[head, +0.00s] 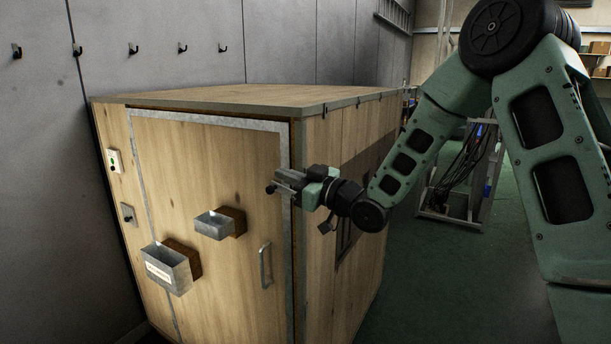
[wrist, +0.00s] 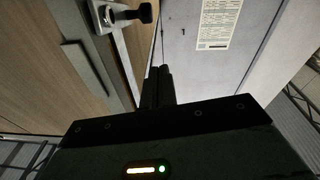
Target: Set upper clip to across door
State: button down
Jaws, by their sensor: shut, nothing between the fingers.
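The wooden door (head: 215,240) has a metal-edged frame and appears closed in the head view. The upper clip (wrist: 108,14) shows at the top of the wrist view as a metal piece with a round pivot and a black knob (wrist: 146,12). Its far part is cut off by the picture edge, and I cannot tell its full angle. My gripper (wrist: 160,72) is shut and empty, its fingertips just below the knob in the picture and apart from it. In the head view, my gripper hides part of the door's upper right edge, and a dark knob (head: 271,188) shows beside it.
Two metal bins, an upper one (head: 212,226) and a lower one (head: 167,268), stick out from the door, left of the door handle (head: 265,265). A labelled grey panel (wrist: 215,25) shows in the wrist view. Green floor (head: 430,280) lies open to the right.

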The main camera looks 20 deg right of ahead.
aim_at(277, 188)
jog(key=shift+w+a+f+p, duration=0.25)
jog(key=shift+w+f+p, duration=0.05)
jog(key=shift+w+f, duration=0.25)
jog(key=shift+w+a+f+p, duration=0.2)
jog(key=shift+w+f+p, duration=0.05)
jog(key=shift+w+f, duration=0.25)
jog(key=shift+w+a+f, duration=0.1)
jog(key=shift+w+f, duration=0.2)
jog(key=shift+f, duration=0.4)
jog(key=shift+w+a+r+p, duration=0.1)
jog(key=shift+p, duration=0.3)
jog(key=shift+g+h, duration=0.3)
jog(key=shift+g, duration=0.2)
jog(key=shift+w+a+f+b, duration=0.15)
jog(key=shift+f+b, duration=0.4)
jog(key=shift+b, duration=0.35)
jog(key=shift+r, duration=0.2)
